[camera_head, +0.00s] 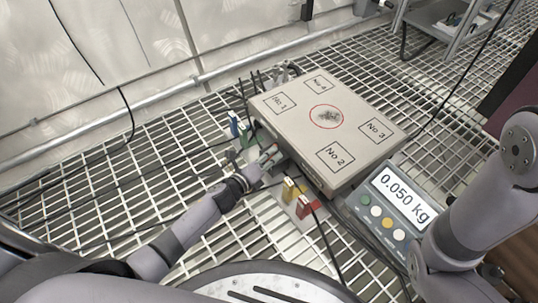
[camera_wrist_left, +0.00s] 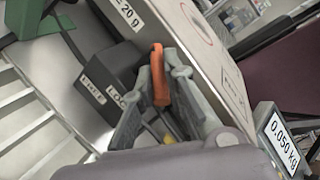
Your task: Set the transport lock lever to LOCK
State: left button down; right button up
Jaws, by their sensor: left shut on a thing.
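The orange transport lock lever (camera_wrist_left: 159,80) shows in the left wrist view beside the scale's side wall. My left gripper (camera_wrist_left: 165,84) is shut on it, with the grey fingers on both sides of the lever. A FREE label (camera_wrist_left: 91,89) and a LOCK label (camera_wrist_left: 117,95) sit on the dark housing left of the lever. The lever's lower part is hidden by the fingers, so I cannot tell its exact setting. In the head view my left gripper (camera_head: 267,160) is at the left side of the scale (camera_head: 292,117). My right gripper is not in view.
The scale display (camera_head: 401,198) reads 0.050 kg. Blue and green pieces stand left of my left gripper; a yellow clip (camera_head: 292,189) and a red clip (camera_head: 307,206) stand in front of it. Black cables cross the grating (camera_head: 110,180). A grey cart (camera_head: 448,22) stands at the back right.

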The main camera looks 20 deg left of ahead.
pick_arm(q)
jog(key=c, duration=1.9)
grip_release()
jog(key=shift+s, duration=0.1)
jog(key=v, duration=1.1)
jog(key=shift+s, duration=0.4)
jog(key=shift+r, duration=0.1)
